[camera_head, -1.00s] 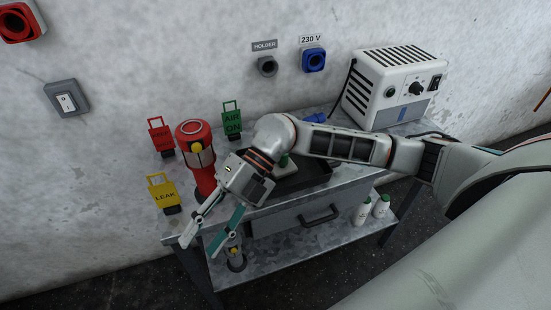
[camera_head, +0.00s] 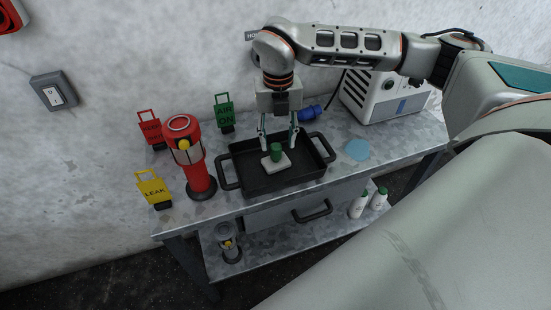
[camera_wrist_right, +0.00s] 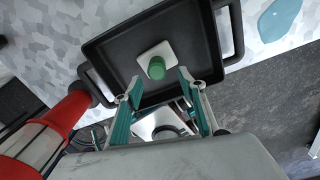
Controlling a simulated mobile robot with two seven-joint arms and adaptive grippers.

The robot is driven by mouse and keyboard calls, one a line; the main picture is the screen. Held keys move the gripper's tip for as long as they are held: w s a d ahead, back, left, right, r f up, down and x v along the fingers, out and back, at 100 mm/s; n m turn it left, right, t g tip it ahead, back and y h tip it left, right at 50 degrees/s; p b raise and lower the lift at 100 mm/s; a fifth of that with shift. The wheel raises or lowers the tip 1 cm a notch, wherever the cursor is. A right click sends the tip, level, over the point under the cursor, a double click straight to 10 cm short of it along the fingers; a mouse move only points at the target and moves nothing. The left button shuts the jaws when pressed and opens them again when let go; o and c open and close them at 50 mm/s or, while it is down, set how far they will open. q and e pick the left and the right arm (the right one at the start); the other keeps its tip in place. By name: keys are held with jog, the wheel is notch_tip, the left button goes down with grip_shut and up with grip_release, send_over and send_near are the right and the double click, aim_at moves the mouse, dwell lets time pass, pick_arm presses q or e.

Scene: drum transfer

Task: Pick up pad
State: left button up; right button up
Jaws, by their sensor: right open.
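The pad is a small white block (camera_head: 276,164) with a green knob (camera_head: 277,150) on top. It lies inside a black tray (camera_head: 255,186) on the metal table. It also shows in the wrist view as a white square (camera_wrist_right: 154,51) with the green knob (camera_wrist_right: 157,68). My right gripper (camera_head: 278,138) points down above the tray, behind and above the knob in the head view. Its fingers are spread and empty. In the wrist view the right fingertips (camera_wrist_right: 159,82) appear just below the knob in the picture, apart from it. My left gripper is not in view.
A red cylindrical device (camera_head: 197,170) stands left of the tray. Yellow (camera_head: 153,190), red (camera_head: 151,131) and green (camera_head: 224,111) tags stand around it. A flat blue patch (camera_head: 357,150) lies right of the tray. A white box unit (camera_head: 385,97) stands at the back right.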

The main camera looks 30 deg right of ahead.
aim_at(276, 146)
jog(key=f, duration=0.4)
jog(key=shift+w+f, duration=0.35)
jog(key=shift+f, duration=0.05)
grip_shut()
jog(key=shift+r, duration=0.1)
